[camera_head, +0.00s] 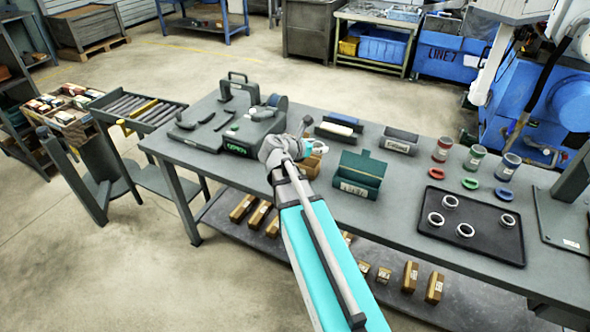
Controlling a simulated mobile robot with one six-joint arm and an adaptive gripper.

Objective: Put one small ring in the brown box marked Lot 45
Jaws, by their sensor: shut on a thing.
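My gripper (290,153) is above the middle of the workbench, at the far end of my teal and white arm. The wrist hides most of its fingers. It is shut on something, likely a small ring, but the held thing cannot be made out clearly. A small brown box (312,166) stands on the bench just right of and below the gripper, partly hidden by the arm; its marking cannot be read. Several grey rings lie on the black tray (477,243) at the right, one of them at the tray's left (436,218).
A green open box (361,172) stands right of the brown box. Labelled bins (400,141), coloured cups (476,158) and coloured rings (470,183) stand farther right. A grey grinder machine (232,130) is on the left. Brown boxes (410,277) lie on the lower shelf.

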